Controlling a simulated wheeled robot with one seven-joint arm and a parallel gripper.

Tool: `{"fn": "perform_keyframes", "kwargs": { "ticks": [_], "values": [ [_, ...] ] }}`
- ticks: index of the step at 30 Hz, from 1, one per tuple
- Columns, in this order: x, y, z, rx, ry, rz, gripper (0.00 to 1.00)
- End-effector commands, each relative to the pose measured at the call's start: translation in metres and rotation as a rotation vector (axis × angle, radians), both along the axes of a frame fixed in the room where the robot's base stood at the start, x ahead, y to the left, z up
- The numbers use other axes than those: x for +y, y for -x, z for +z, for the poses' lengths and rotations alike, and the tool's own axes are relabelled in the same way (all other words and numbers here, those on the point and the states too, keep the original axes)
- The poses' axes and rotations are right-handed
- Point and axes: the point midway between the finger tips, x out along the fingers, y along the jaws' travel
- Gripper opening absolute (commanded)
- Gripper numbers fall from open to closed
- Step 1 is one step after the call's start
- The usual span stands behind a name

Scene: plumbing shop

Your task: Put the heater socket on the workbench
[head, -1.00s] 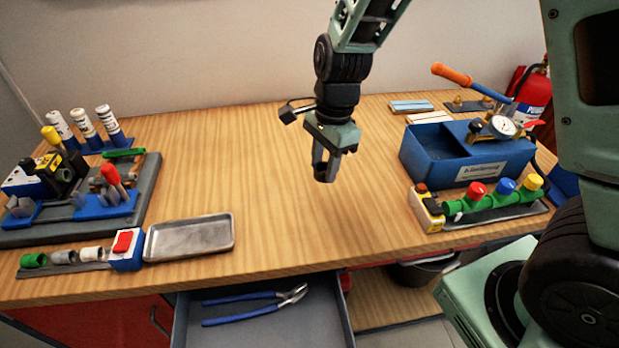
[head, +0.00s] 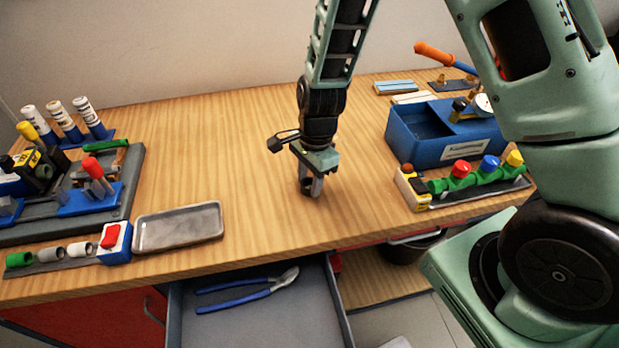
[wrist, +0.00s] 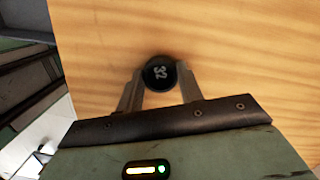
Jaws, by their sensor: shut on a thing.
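The heater socket (wrist: 160,73) is a small dark round piece marked 32. In the wrist view it sits between the two fingers of my gripper (wrist: 158,90), which is shut on it. In the head view my gripper (head: 311,188) points down at the middle of the workbench (head: 270,220), with the socket low between its fingers. The socket is at or just above the wood; I cannot tell whether it touches.
The bench around my gripper is clear. A metal tray (head: 178,228) and a tool station (head: 60,195) are at left. A blue test pump box (head: 445,135) and a green valve manifold (head: 475,178) are at right. An open drawer (head: 260,325) holds blue pliers (head: 245,292).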

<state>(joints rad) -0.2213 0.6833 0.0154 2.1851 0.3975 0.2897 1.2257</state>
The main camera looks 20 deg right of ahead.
Motion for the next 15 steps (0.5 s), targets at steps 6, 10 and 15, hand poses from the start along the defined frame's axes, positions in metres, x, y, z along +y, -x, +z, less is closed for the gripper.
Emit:
{"fn": "perform_keyframes", "kwargs": {
  "ticks": [6,10,15],
  "values": [
    [0.0000,0.0000,-0.0026,0.000,0.000,0.001,0.50],
    [0.0000,0.0000,-0.0025,0.000,0.000,0.000,0.58],
    [0.0000,0.0000,-0.0019,0.000,0.000,0.000,0.58]
  ]
}}
